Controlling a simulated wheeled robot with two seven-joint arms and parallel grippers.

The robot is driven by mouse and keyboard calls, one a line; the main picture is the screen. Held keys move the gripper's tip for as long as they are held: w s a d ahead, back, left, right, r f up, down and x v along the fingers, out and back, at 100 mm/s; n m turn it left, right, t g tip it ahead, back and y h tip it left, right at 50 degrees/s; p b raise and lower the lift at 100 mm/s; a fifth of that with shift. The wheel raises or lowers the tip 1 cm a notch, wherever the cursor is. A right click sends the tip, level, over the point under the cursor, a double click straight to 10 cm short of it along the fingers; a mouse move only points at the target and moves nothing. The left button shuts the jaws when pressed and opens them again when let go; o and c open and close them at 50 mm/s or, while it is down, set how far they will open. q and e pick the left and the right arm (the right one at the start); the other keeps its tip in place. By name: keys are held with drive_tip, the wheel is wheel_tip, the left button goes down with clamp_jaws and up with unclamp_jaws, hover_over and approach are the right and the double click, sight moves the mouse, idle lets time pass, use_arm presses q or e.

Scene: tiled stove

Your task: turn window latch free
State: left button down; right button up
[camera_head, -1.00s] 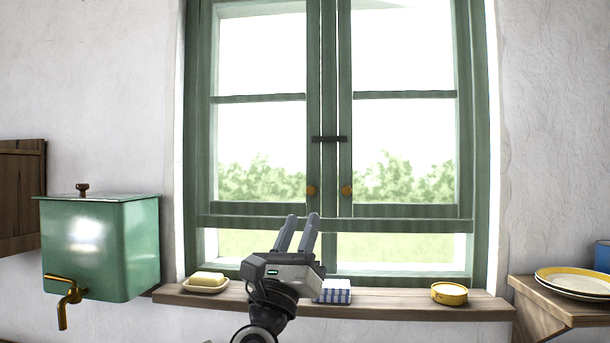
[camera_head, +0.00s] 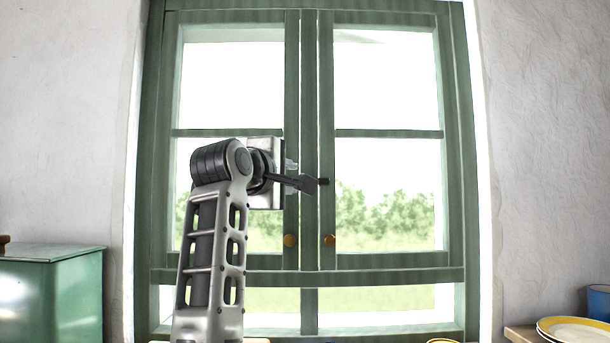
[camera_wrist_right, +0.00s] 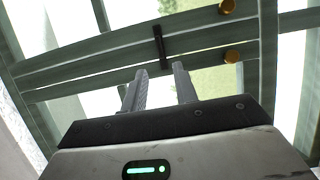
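The window latch (camera_head: 324,182) is a small dark bar at the meeting stiles of the green window. In the head view its left part is hidden behind my right gripper (camera_head: 309,184). In the right wrist view the latch (camera_wrist_right: 160,47) lies across both stiles, bridging the gap between the sashes. My right gripper (camera_wrist_right: 162,79) is open there, its two grey fingers apart and empty. The latch is just beyond the fingertips, roughly in line with the space between them; I see no contact. My left gripper is out of view.
Two round brass knobs, left (camera_head: 290,240) and right (camera_head: 329,240), sit on the stiles below the latch. A green water tank (camera_head: 55,295) stands at lower left. Plates (camera_head: 575,330) and a blue container (camera_head: 599,302) are at lower right. The window's right side is clear.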

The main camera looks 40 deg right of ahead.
drive_tip(key=p+x, duration=0.2)
drive_tip(key=x, duration=0.7)
drive_tip(key=shift+p, duration=0.3)
drive_tip(key=shift+w+d, duration=0.1)
drive_tip(key=shift+d, duration=0.05)
clamp_jaws()
